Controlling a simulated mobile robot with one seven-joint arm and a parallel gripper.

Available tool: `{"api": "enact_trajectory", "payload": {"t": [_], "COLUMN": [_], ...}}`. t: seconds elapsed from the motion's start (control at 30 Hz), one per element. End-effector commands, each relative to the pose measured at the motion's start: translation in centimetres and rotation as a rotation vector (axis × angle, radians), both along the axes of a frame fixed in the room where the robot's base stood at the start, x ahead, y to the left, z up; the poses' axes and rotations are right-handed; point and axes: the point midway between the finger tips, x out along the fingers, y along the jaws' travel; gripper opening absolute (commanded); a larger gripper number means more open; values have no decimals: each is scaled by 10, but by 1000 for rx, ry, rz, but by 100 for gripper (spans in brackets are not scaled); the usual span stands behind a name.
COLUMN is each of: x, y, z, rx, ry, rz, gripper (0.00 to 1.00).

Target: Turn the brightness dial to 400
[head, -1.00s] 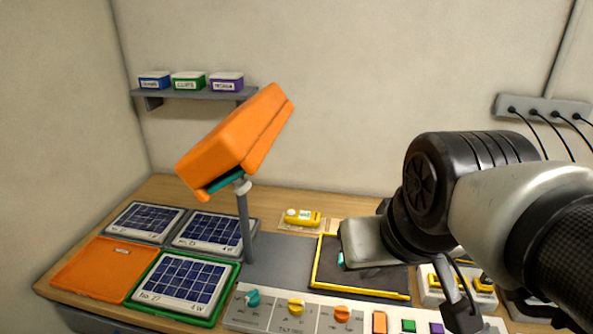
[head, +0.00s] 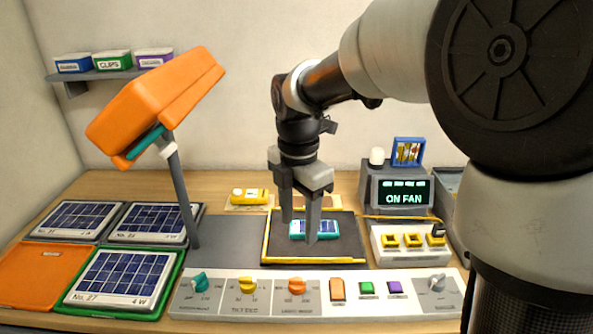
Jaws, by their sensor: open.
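The control panel (head: 325,309) lies along the front of the bench. A teal dial (head: 199,282) sits at its left end, over a small label that may read brightness. Its scale numbers are too small to read. A yellow dial (head: 247,285) labelled tilt, an orange dial (head: 297,286) and a grey dial (head: 436,283) are on the same panel. My gripper (head: 299,229) is open and points down over the dark mat, behind the panel and apart from the dials. A small blue solar cell (head: 326,228) lies on the mat, partly hidden by one finger.
An orange lamp head (head: 150,105) on a grey post (head: 184,200) rises at the left, behind the teal dial. Solar panels (head: 122,278) lie at the left. Coloured buttons (head: 367,288) sit mid-panel.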

Motion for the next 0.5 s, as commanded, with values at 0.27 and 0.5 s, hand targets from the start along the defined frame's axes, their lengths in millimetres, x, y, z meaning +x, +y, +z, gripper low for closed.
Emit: {"api": "enact_trajectory", "payload": {"t": [0.27,0.5], "x": [6,5], "y": [8,7], "z": [-27,-76], "rx": [4,3], "ry": [25,28], "rz": [115,113], "gripper": [51,51]}}
